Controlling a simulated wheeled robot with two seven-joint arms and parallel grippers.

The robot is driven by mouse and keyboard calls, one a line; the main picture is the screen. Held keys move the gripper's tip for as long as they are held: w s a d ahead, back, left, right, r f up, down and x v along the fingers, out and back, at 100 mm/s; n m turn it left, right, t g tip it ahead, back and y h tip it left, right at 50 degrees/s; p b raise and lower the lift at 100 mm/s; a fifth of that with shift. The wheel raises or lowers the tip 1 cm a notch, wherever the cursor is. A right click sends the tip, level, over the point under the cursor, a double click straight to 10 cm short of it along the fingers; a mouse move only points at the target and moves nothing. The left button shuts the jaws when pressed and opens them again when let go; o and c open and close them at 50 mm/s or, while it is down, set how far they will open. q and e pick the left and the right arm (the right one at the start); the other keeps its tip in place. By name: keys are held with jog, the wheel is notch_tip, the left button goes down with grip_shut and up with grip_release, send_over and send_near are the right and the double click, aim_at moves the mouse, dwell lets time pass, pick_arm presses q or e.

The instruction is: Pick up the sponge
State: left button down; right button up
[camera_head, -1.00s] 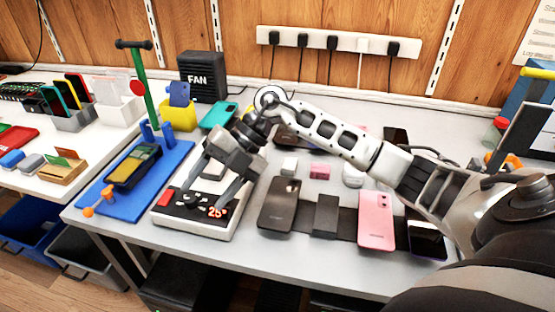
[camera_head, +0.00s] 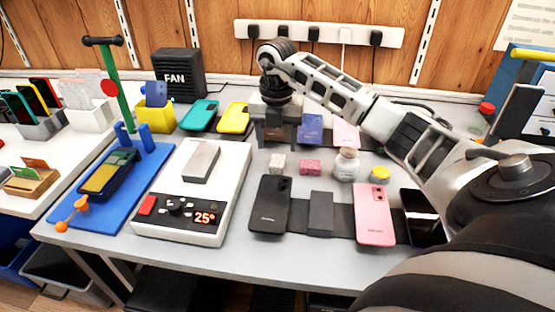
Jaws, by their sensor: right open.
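A small pink block (camera_head: 310,167), which looks like a sponge, lies on the grey table in front of my right gripper. A pale speckled block (camera_head: 277,163) sits just left of it; I cannot tell for sure which of the two is the sponge. My right gripper (camera_head: 276,136) is open, pointing down over the back row of phones, behind both blocks and apart from them. Its fingers partly hide a dark brown phone there. My left gripper is not in view.
A white heating plate (camera_head: 233,185) showing 25° bears a grey block (camera_head: 201,162). A jar (camera_head: 346,164) and a yellow-lidded pot (camera_head: 379,174) stand right of the pink block. A black phone (camera_head: 270,205) and a pink phone (camera_head: 374,215) lie in front.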

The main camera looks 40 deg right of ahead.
aim_at(278, 160)
jog(key=f, duration=0.5)
jog(key=shift+w+d+f, duration=0.1)
jog(key=shift+d+f, duration=0.15)
jog(key=shift+f, duration=0.15)
jog(key=shift+r, duration=0.1)
jog(key=c, duration=1.1)
jog(key=r, duration=0.3)
jog(key=shift+a+r, duration=0.2)
jog(key=shift+r, duration=0.2)
jog(key=s+a+r, duration=0.2)
jog(key=a+r, duration=0.1)
jog(key=s+a+r+p, duration=0.1)
jog(key=s+a+r, duration=0.2)
jog(key=a, duration=0.1)
jog(key=s+a+r, duration=0.3)
jog(key=a, duration=0.1)
jog(key=shift+a+r+p, duration=0.1)
jog(key=shift+p, duration=0.2)
jog(key=o, duration=0.4)
jog(key=c, duration=0.3)
